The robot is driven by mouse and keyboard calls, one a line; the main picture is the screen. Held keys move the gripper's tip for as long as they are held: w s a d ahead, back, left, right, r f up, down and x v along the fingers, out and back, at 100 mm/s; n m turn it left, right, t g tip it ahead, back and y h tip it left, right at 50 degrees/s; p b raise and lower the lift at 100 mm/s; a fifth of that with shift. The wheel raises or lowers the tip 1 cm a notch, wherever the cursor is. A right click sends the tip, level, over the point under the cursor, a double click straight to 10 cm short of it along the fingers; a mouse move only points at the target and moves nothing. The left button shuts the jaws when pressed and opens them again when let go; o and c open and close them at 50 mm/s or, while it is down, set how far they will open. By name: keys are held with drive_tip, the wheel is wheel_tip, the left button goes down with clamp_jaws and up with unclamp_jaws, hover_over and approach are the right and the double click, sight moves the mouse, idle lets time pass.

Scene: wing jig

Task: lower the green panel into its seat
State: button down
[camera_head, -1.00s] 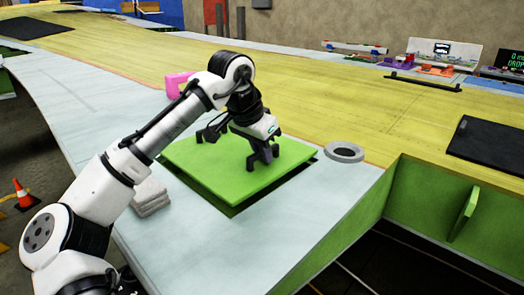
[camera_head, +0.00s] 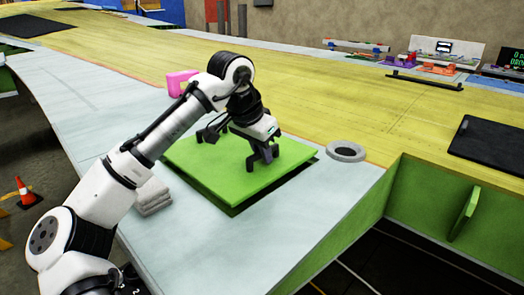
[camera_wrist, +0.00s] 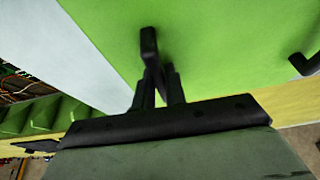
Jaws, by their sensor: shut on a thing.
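The green panel (camera_head: 225,175) is a flat square plate, lying over a dark opening in the pale wing skin in the head view. A dark gap (camera_head: 236,211) shows along its front edges, and the panel looks close to level with the surface. My gripper (camera_head: 264,157) is above its right part, shut on a black handle that stands on the panel. In the wrist view my gripper (camera_wrist: 158,88) closes on this handle (camera_wrist: 149,45). A second black handle (camera_wrist: 304,64) is free. The seat under the panel is mostly hidden.
A grey ring (camera_head: 345,151) lies right of the panel. A stack of grey pads (camera_head: 152,197) lies at its left, near my arm. A pink object (camera_head: 179,82) stands behind. A black mat (camera_head: 488,146) lies far right. An open green-walled bay (camera_head: 430,210) is at front right.

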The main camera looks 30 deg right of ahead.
drive_tip(key=shift+f, duration=1.5)
idle(0.4)
drive_tip(key=c, duration=1.4)
unclamp_jaws()
drive_tip(key=shift+o, duration=0.2)
drive_tip(key=b+v, duration=0.1)
drive_tip(key=v, duration=1.3)
drive_tip(key=shift+b, duration=0.35)
drive_tip(key=shift+f, duration=0.1)
